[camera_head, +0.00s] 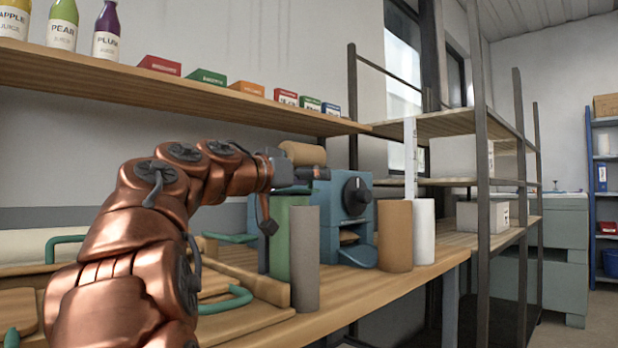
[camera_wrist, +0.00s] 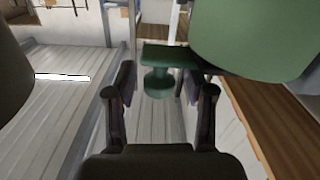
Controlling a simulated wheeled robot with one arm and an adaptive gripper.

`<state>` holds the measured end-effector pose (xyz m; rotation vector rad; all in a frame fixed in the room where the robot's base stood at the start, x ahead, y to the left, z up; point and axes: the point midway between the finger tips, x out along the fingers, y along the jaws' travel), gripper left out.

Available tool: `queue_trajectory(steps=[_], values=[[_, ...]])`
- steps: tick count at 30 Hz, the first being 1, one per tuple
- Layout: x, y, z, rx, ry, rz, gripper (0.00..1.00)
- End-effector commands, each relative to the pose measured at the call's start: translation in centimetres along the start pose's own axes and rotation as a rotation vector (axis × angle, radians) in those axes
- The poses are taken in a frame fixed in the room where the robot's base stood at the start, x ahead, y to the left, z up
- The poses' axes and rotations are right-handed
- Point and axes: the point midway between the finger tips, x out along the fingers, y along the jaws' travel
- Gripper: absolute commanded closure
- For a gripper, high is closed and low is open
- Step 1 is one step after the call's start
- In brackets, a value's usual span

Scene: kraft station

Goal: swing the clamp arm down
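A dark green bar (camera_wrist: 170,56) with a round knob (camera_wrist: 158,83) under its end shows in the wrist view; it looks like the clamp arm. My gripper (camera_wrist: 157,78) is open, with one finger on each side of the knob. I see gaps on both sides and no clear contact. A large green cylinder (camera_wrist: 255,32) is close at the upper right. In the head view, the end of my arm is beside the blue machine (camera_head: 328,215) and above a green roll (camera_head: 298,238). The clamp arm and my fingers are not clear there.
A grey roll (camera_head: 305,260), a brown roll (camera_head: 395,236) and a white roll (camera_head: 424,232) stand near the bench edge. Green handles (camera_head: 237,300) are on the bench (camera_head: 350,300). A shelf (camera_head: 190,95) with bottles and small boxes runs above.

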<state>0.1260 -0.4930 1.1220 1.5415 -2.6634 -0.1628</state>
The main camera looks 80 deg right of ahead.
Motion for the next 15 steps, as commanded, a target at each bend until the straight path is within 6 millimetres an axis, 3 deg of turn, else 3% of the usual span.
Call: queue_trajectory(steps=[9, 15], values=[[-0.3, 0.0, -0.1, 0.000, 0.001, 0.000, 0.46], [-2.8, 0.1, -0.1, 0.002, 0.002, 0.000, 0.46]])
